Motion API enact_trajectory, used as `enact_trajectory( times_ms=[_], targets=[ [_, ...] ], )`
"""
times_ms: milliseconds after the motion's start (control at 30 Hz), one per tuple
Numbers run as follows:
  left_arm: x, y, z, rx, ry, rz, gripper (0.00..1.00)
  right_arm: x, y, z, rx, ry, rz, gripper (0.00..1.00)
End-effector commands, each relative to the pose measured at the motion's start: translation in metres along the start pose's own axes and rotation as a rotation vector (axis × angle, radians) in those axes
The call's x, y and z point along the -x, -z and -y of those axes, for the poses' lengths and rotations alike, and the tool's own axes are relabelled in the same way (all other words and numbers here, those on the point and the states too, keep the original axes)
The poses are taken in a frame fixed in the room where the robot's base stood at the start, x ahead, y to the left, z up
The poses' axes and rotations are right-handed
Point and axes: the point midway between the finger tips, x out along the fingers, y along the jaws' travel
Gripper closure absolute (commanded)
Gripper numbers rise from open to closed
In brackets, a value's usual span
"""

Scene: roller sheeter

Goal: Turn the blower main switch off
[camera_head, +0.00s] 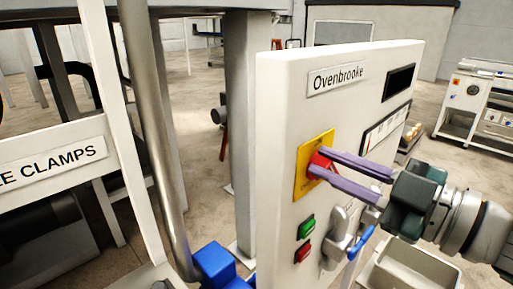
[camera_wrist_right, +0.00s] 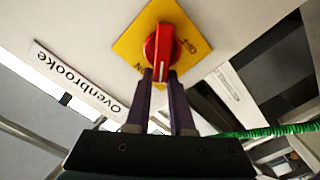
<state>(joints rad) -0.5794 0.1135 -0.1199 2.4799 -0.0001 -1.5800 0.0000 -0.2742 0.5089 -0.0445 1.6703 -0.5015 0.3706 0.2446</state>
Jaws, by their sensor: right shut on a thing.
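The blower main switch is a red rotary handle (camera_wrist_right: 165,48) on a yellow square plate (camera_wrist_right: 133,45). In the head view the red handle (camera_head: 321,161) and yellow plate (camera_head: 303,182) are on the white panel's face, below the Ovenbrooke label. My right gripper (camera_head: 319,163) reaches in from the right with its purple fingers on either side of the handle, shut on it. In the right wrist view the right gripper (camera_wrist_right: 161,76) has its fingertips at the handle's lower end, partly hiding the plate. The plate's lettering is only partly readable. My left gripper is not in view.
Below the switch are a green button (camera_head: 307,228), a red button (camera_head: 302,251) and a grey lever switch (camera_head: 338,237). A blue handle (camera_head: 361,243) sticks out beside them. A grey bin (camera_head: 408,270) stands at lower right. A metal pipe (camera_head: 160,130) rises at left.

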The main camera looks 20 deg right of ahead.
Motion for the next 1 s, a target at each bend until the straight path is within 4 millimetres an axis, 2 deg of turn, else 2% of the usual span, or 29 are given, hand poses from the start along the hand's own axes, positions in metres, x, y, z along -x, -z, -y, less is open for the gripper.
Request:
enact_trajectory(
  times_ms=[33,600,1000],
  targets=[
    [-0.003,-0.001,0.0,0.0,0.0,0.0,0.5,0.002,-0.007,0.004,0.043,0.002,0.019,1.0],
    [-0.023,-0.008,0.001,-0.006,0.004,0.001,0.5,0.002,-0.013,0.018,0.571,0.006,0.018,1.0],
    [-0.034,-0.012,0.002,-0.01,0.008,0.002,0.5,0.002,-0.016,0.021,0.811,0.005,0.018,1.0]
  ],
)
